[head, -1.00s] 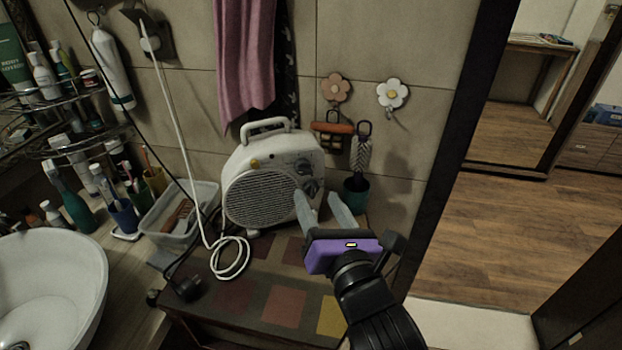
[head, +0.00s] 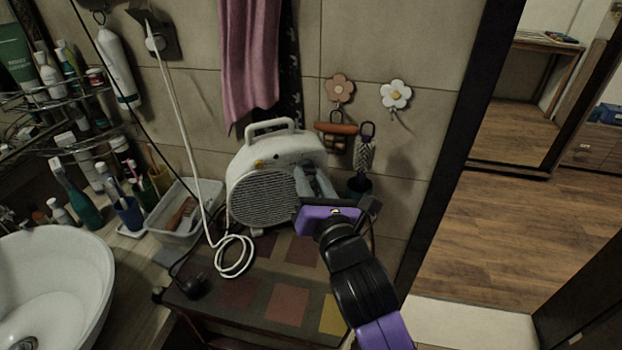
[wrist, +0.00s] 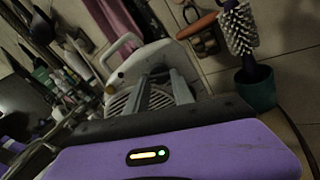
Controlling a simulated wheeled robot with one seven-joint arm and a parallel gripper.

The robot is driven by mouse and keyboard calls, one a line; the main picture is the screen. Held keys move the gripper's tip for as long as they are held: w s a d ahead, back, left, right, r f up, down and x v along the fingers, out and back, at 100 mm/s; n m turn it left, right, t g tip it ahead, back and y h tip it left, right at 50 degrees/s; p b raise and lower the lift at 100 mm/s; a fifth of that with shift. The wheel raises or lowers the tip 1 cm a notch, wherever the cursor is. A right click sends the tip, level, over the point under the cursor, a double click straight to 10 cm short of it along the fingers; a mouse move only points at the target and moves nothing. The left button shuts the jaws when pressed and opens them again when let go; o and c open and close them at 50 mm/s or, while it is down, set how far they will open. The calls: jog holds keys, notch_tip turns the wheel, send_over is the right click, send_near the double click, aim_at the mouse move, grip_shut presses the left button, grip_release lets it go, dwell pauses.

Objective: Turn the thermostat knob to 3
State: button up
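The white fan heater (head: 283,148) stands on the checkered-top cabinet, with its round grille facing front left and a handle on top. Its thermostat knob is hidden behind my fingers in the head view, and I cannot make out its setting. My gripper (head: 309,174) is at the right part of the heater's front, where the controls are. In the wrist view, the two grey fingers of my gripper (wrist: 160,76) are apart and point at the heater (wrist: 125,75). Whether they touch the knob or have it between them cannot be seen.
A white cable (head: 235,255) loops on the cabinet top (head: 275,298). A teal cup (head: 359,188) with a brush above it is close to the right of my gripper. A clear bin (head: 185,222) stands left of the heater. A sink (head: 50,285) is at far left.

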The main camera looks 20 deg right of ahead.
grip_shut()
